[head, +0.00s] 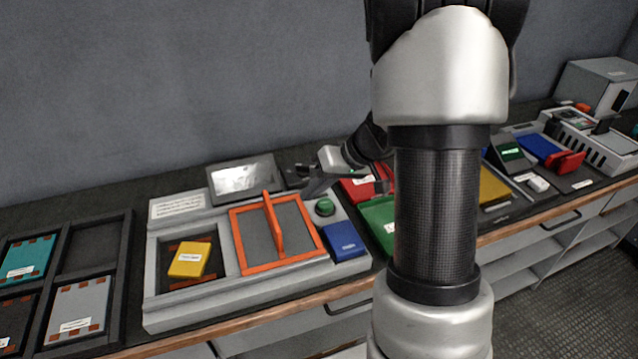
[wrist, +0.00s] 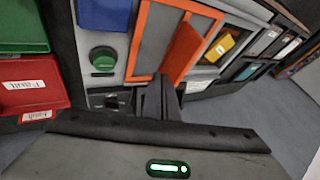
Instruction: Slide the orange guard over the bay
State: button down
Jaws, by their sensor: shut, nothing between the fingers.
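The orange guard (head: 240,250) is a flat frame with a dark panel and an upright orange fin handle, on a grey console. It lies just right of the bay (head: 160,284), a recess where a yellow block (head: 190,260) with a white label sits uncovered. In the wrist view the guard (wrist: 140,42) and yellow block (wrist: 218,47) lie beyond the fingers. My gripper (head: 312,188) is shut and empty, above the console's back right, near the green button, apart from the handle. It also shows in the wrist view (wrist: 162,88).
A green button (head: 325,206) and a blue block (head: 346,241) sit right of the guard. A tilted screen (head: 241,180) stands behind it. A dark rack (head: 126,262) with modules is at left. Red and green bins (head: 377,217) stand at right, partly behind my arm.

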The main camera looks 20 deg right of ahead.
jog(key=x, duration=0.4)
jog(key=a, duration=0.3)
jog(key=shift+a, duration=0.1)
jog(key=shift+a+f+p, duration=0.1)
jog(key=shift+a+p, duration=0.2)
jog(key=shift+a, duration=0.1)
jog(key=shift+a+f+b, duration=0.1)
jog(key=shift+a+b, duration=0.35)
jog(key=shift+a, duration=0.05)
jog(key=a+b, duration=0.6)
jog(key=a, duration=1.5)
jog(key=shift+a, duration=0.2)
jog(key=shift+a+r, duration=0.1)
jog(key=shift+r, duration=0.15)
